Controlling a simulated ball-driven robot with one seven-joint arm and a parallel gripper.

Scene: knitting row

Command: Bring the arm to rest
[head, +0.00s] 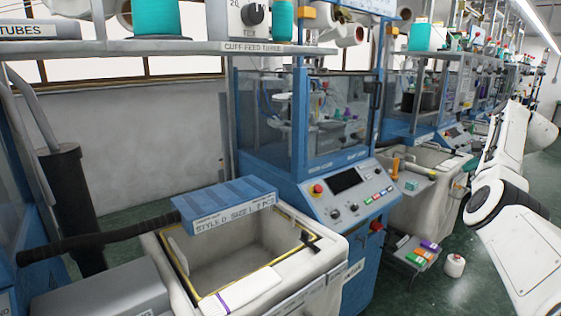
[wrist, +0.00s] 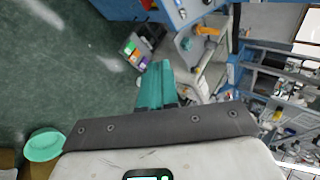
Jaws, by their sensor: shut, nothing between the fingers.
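My gripper (wrist: 155,85) shows in the wrist view as teal fingers pressed together, with nothing between them. It points out over the green floor toward the machine row, and no thing is seen touching it. In the head view my white arm is raised and folded at the right side, over the aisle. The gripper's fingers cannot be made out there.
In the head view, a blue knitting machine (head: 335,190) stands mid-picture behind a pale bin (head: 320,258) with a blue box (head: 225,203) on its rim. A yarn cone (head: 455,265) stands on the floor near my arm. A teal round thing (wrist: 43,145) shows in the wrist view.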

